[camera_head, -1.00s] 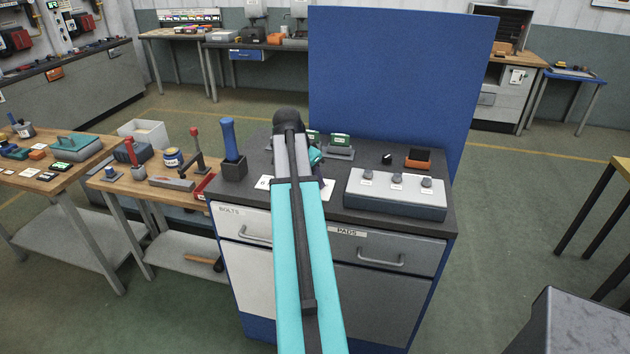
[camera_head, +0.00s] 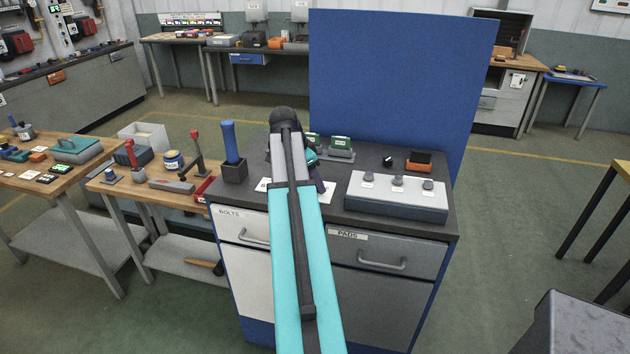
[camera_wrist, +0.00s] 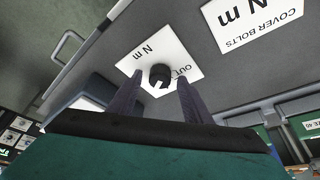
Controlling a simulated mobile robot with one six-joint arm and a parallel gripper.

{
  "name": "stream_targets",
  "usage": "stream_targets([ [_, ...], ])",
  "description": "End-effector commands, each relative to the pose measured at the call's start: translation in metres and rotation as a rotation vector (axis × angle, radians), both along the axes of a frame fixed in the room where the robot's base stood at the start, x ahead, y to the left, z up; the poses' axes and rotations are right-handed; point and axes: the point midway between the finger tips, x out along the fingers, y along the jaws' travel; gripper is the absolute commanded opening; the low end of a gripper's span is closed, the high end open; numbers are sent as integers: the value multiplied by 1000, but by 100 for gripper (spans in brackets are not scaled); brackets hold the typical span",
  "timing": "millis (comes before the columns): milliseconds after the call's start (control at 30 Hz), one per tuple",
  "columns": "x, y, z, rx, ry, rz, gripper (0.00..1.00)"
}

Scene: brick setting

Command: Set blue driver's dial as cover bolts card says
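The blue driver (camera_head: 230,140) stands upright in a dark block at the left of the dark bench top, left of my gripper. Its dial cannot be made out. The cover bolts card (camera_wrist: 257,22) lies face up in the wrist view, where it appears inverted; "N m" shows, but its number is out of frame. My gripper (camera_wrist: 156,92) is open, its two dark fingers apart. Beyond them a dark, notched round piece (camera_wrist: 160,73) shows against a second card (camera_wrist: 143,52) reading "N m" and "OUT". I cannot tell its height above that card. My arm hides most of my gripper in the head view.
A grey box with several knobs (camera_head: 395,200) stands at the bench's right. Green-topped pieces (camera_head: 341,144) and an orange-and-black block (camera_head: 419,162) stand behind. A tall blue panel (camera_head: 400,80) closes the back. A side table with tools adjoins on the left.

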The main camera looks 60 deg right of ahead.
Motion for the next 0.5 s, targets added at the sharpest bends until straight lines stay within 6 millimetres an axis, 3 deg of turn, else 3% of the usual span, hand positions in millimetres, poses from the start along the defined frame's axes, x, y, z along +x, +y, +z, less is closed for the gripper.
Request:
stream_targets([
  [500,1,1,5,-3,1,1,46],
])
